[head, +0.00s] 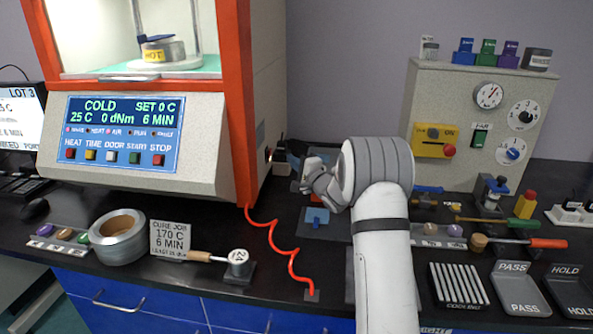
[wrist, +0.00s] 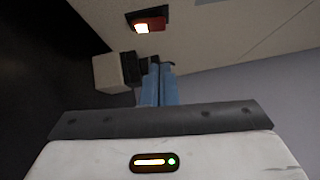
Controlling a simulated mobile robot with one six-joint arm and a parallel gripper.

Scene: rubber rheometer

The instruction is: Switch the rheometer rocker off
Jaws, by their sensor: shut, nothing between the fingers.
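The rheometer (head: 135,185) is a cream cabinet with an orange frame, and its display is lit and reads COLD, 25 C. Its rocker (wrist: 148,24) shows in the wrist view as a small red switch with one half glowing, set in a dark recess in the side panel. In the head view the rocker (head: 268,154) is a small spot on the right side wall. My gripper (wrist: 155,72) has its blue fingers shut and empty, pointing toward the panel, just below the rocker in the picture and apart from it. In the head view my wrist hides part of the bench behind it.
A white block (wrist: 108,73) with a black end stands close left of my fingers. A coiled red hose (head: 276,247) runs down the bench in front of the rheometer. A control panel (head: 460,85) stands at right, with tools and trays before it.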

